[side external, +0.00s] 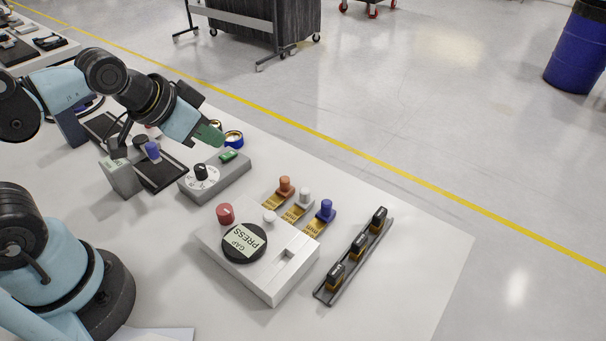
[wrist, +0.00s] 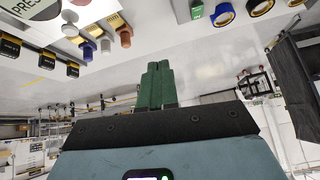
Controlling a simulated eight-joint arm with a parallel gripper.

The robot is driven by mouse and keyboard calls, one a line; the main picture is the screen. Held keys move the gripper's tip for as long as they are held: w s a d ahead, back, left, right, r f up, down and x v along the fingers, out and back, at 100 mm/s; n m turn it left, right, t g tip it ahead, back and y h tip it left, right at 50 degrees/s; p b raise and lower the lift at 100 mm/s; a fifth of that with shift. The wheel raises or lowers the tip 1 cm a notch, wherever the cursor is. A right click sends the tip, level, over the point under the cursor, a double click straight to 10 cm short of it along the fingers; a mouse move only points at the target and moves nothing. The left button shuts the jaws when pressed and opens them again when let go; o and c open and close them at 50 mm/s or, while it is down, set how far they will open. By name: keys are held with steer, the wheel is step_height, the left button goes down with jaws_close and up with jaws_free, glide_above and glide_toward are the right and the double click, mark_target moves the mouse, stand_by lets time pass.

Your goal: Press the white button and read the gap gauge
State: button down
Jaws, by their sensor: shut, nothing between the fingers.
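In the side external view, the white button (side external: 269,216) stands up on top of the white fixture block (side external: 270,278). The round dark gap gauge (side external: 244,243) beside it has a pale face reading "GAP PRESS". My gripper (side external: 208,135) is up and to the left of the fixture, well apart from the button. In the wrist view its green fingers (wrist: 158,84) are together with nothing between them. Part of the gauge (wrist: 15,8) shows upside down at the top left corner. Its face is partly cut off there.
A red knob (side external: 225,213) stands beside the gauge. Orange (side external: 285,185), white (side external: 305,195) and blue (side external: 326,209) knobbed pieces sit behind the fixture. A rail with dark blocks (side external: 357,245) lies right. A grey dial box (side external: 214,175) stands below my gripper. The table's right end is clear.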

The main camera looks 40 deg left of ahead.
mark_target(264, 218)
steer(key=s+d+r+m+t+h, duration=0.1)
steer(key=d+r+m+h, duration=0.1)
steer(key=d+m, duration=1)
steer(key=shift+h, duration=0.7)
steer(key=shift+f, duration=4.4)
steer(key=shift+f, duration=0.15)
steer(key=shift+f, duration=0.3)
steer(key=shift+f, duration=0.55)
steer(key=shift+r, duration=1)
